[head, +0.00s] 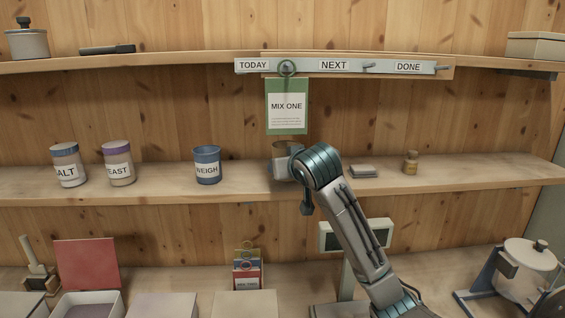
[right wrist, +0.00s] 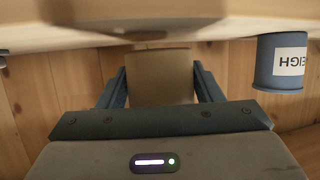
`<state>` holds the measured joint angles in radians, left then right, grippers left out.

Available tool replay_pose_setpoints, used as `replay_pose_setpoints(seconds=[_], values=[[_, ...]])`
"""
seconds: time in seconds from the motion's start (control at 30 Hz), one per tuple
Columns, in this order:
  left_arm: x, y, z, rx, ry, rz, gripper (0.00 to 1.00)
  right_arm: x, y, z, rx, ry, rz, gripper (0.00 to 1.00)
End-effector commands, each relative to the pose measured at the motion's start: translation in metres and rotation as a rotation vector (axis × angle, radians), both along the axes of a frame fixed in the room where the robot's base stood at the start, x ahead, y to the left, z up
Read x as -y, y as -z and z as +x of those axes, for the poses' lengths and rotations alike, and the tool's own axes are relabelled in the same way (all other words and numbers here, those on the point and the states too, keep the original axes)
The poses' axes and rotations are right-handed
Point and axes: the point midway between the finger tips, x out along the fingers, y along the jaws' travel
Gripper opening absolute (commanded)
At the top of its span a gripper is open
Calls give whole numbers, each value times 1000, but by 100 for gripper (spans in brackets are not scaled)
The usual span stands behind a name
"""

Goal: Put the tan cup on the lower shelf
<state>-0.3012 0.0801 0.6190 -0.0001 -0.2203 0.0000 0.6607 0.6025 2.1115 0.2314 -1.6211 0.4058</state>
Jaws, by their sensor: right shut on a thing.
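The tan cup (head: 281,168) is at the lower shelf (head: 120,192) in the head view, right of the blue WEIGH cup, partly hidden by my right gripper (head: 296,162). In the right wrist view the tan cup (right wrist: 160,84) is between the two blue fingers of my right gripper (right wrist: 160,70), which are shut on it. Its base is close to the shelf board; I cannot tell whether it touches. My left gripper is not in view.
The blue WEIGH cup (head: 207,166) stands left of the tan cup, with the YEAST jar (head: 118,164) and SALT jar (head: 68,166) farther left. A small grey block (head: 362,171) and an amber bottle (head: 410,162) stand to the right. A MIX ONE card (head: 287,107) hangs above.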

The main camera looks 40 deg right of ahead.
Motion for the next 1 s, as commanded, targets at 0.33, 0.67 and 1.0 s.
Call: replay_pose_setpoints(seconds=[0.33, 0.67, 1.0], values=[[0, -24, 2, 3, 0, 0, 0, 12, 11, 35, -4, 0, -1, 33], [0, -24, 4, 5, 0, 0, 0, 12, 16, 34, 0, 0, 0, 33], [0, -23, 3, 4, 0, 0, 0, 12, 18, 34, 0, 0, 0, 81]])
